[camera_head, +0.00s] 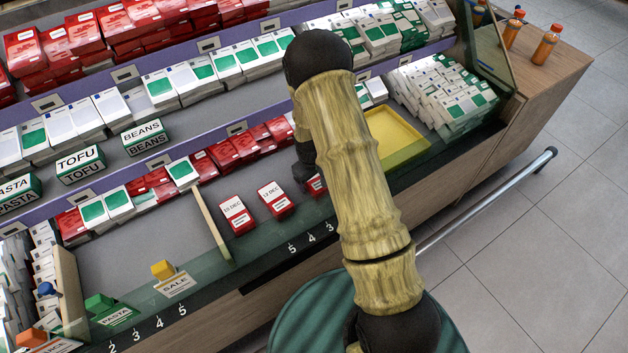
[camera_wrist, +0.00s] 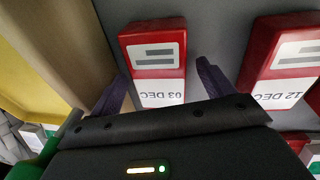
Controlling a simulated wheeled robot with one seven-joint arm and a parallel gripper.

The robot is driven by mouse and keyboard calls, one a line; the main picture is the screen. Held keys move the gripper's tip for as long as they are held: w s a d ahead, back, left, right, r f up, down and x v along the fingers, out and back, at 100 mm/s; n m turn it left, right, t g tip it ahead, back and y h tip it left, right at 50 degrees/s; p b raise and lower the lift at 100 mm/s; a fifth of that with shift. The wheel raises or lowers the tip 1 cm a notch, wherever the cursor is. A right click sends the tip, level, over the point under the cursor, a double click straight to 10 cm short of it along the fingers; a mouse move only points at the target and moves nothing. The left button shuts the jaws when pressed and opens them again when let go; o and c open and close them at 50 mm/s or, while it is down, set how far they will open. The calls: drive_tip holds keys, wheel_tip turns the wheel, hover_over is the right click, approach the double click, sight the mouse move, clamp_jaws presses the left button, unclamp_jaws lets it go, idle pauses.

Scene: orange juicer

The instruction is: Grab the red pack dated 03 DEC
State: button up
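The red pack dated 03 DEC (camera_wrist: 152,52) lies on the grey shelf in the wrist view, its white label upside down. In the head view, a partly hidden red pack (camera_head: 317,186) shows beside my arm; its date cannot be read. My gripper (camera_wrist: 161,72) is open, with one dark finger on each side of the near, labelled end of the 03 DEC pack. Small gaps show between the fingers and the pack. The fingertips are hidden behind my arm in the head view.
A red 12 DEC pack (camera_head: 275,199) lies close by, also in the wrist view (camera_wrist: 283,62). A red 10 DEC pack (camera_head: 236,214) is farther left, near a wooden divider (camera_head: 212,225). A yellow tray (camera_head: 400,155) stands right of my arm. Several red packs (camera_head: 240,145) line the back.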

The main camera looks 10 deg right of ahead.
sight(314, 178)
drive_tip(key=c, duration=1)
drive_tip(key=shift+o, duration=0.2)
drive_tip(key=shift+r, duration=0.1)
drive_tip(key=shift+r, duration=0.25)
drive_tip(key=shift+c, duration=0.7)
wheel_tip(314, 178, up, 17)
drive_tip(key=shift+r+p, duration=0.2)
drive_tip(key=shift+p, duration=0.95)
drive_tip(key=shift+c, duration=0.7)
